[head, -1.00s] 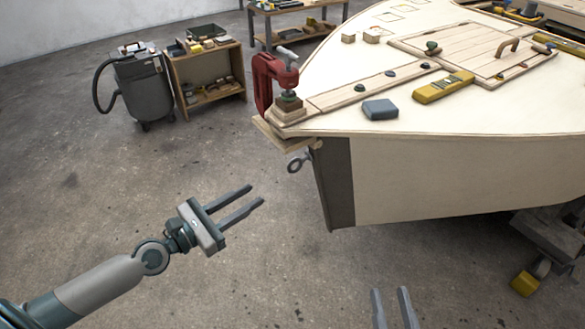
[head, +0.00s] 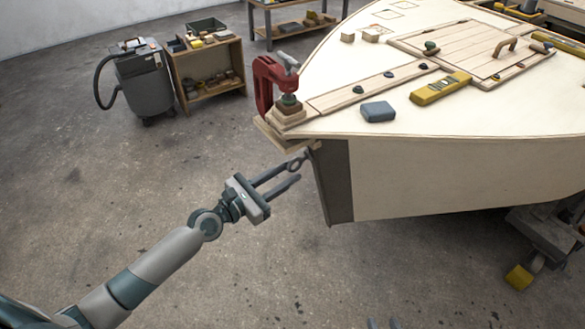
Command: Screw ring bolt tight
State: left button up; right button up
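The ring bolt (head: 296,164) sticks out from the dark strip at the tip of the plywood hull (head: 440,180), just below the deck edge. My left gripper (head: 297,167) is at the ring, its two fingers apart and pointing toward the hull. The ring shows between or just behind the fingertips; I cannot tell whether either finger touches it.
A red clamp (head: 264,85) grips the hull tip above the bolt. A blue block (head: 378,111) and a yellow level (head: 441,88) lie on the deck. A grey vacuum (head: 143,82) and a wooden shelf (head: 208,72) stand at the back left. The floor below the bolt is clear.

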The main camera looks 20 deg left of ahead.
pick_arm(q)
jog(key=shift+x, duration=1.35)
jog(key=shift+f, duration=0.1)
grip_shut()
